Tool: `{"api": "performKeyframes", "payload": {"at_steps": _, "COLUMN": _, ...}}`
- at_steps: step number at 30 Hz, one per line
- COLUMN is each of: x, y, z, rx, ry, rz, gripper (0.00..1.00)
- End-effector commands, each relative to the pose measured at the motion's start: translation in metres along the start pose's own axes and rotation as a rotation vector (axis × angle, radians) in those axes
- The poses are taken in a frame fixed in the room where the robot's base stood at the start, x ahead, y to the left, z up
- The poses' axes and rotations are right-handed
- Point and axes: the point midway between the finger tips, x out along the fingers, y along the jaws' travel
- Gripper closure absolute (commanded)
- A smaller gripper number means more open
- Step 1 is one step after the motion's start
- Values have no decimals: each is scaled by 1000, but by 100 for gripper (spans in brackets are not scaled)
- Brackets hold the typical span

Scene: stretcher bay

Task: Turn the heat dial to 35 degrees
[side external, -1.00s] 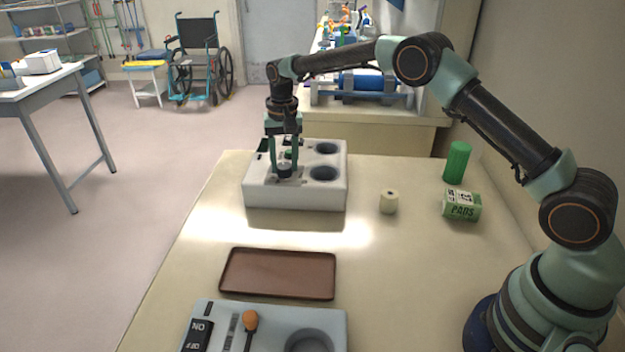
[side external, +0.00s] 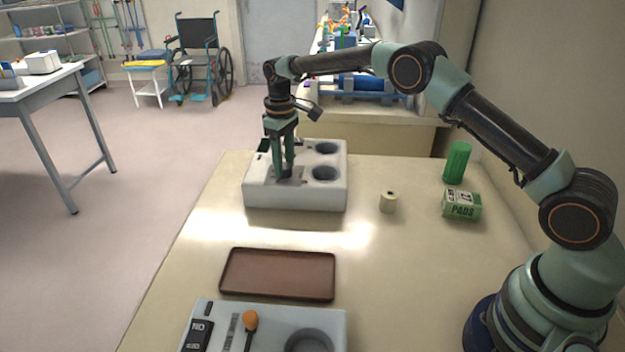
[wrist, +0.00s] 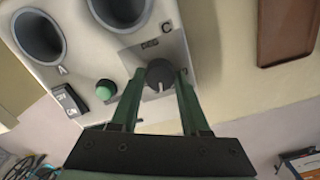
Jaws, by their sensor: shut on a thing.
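The heat dial (wrist: 158,74) is a dark round knob on the white two-well unit (side external: 322,200). In the wrist view my gripper (wrist: 160,80) has one finger on each side of the dial and is shut on it. A pale pointer line shows on the dial's near side. The letters DEG are printed beside it, but the scale numbers are too small or covered to read. In the side view my gripper (side external: 283,174) reaches down to the unit's top, and its fingers mostly hide the dial.
A green button (wrist: 105,90) and a rocker switch (wrist: 69,101) sit near the dial. A brown tray (side external: 278,274) and a grey box with an orange-tipped lever (side external: 250,320) lie in front. A tape roll (side external: 388,202), pads box (side external: 461,206) and green cylinder (side external: 457,163) stand right.

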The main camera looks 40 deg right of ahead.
Motion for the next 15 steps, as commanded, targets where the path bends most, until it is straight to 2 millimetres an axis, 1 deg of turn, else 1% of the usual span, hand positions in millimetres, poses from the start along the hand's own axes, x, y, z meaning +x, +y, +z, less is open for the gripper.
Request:
{"api": "performKeyframes", "payload": {"at_steps": 1, "x": 0, "y": 4, "z": 2, "rx": -37, "ry": -8, "rz": -3, "gripper": 100}}
{"api": "performKeyframes", "payload": {"at_steps": 9, "x": 0, "y": 4, "z": 2, "rx": -284, "ry": -17, "rz": -8, "gripper": 100}}
{"api": "performKeyframes", "payload": {"at_steps": 15, "x": 0, "y": 4, "z": 2, "rx": -435, "ry": -20, "rz": -11, "gripper": 100}}
